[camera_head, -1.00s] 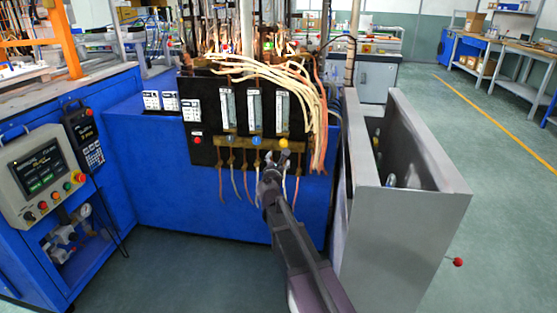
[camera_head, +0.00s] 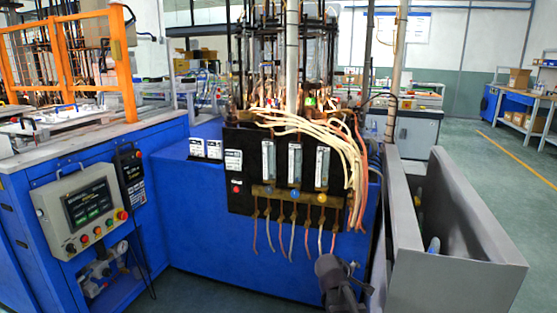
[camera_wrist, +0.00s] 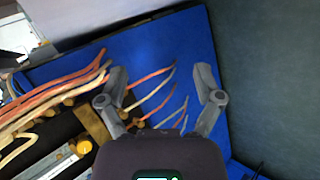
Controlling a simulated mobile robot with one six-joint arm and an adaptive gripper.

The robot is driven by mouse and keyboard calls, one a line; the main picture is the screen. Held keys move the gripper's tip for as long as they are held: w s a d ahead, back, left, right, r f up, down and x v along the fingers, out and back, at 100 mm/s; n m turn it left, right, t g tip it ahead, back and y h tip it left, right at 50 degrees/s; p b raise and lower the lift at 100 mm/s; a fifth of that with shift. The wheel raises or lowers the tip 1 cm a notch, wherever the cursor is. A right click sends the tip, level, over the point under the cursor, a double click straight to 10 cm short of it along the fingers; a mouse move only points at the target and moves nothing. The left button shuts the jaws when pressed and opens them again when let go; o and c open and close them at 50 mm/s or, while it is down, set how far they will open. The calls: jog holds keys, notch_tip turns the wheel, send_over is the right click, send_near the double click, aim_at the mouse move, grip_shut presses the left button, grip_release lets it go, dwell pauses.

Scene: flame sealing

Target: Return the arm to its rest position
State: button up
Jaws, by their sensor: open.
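My gripper (camera_wrist: 161,82) is open and empty in the wrist view, its two fingers spread apart over the blue cabinet front and loose hoses. In the head view the end of my arm (camera_head: 338,280) shows low, in front of the blue cabinet (camera_head: 190,215) and below the black flow-meter panel (camera_head: 240,155). The fingers are hard to make out there. The panel carries three clear flow meters and knobs, one of them a yellow knob (camera_head: 320,197). The yellow knob also shows at the lower left in the wrist view (camera_wrist: 84,146).
Thin hoses (camera_head: 292,235) hang below the panel, close to my arm. A grey open-topped bin (camera_head: 455,275) stands to the right. A control box (camera_head: 88,208) is on the left blue machine. Open floor lies at the far right.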

jog(key=s+a+f+m+g+y, duration=0.3)
jog(key=s+m+y, duration=0.15)
jog(key=s, duration=0.45)
jog(key=s+a+f+m+g+y, duration=0.3)
jog(key=s+m+g, duration=0.15)
jog(key=s, duration=0.35)
notch_tip(320, 180, up, 34)
jog(key=p, duration=3.4)
jog(key=shift+a+r+t+p, duration=0.15)
jog(key=shift+r+t+p, duration=0.1)
jog(key=shift+t+p, duration=0.2)
jog(key=shift+h, duration=0.25)
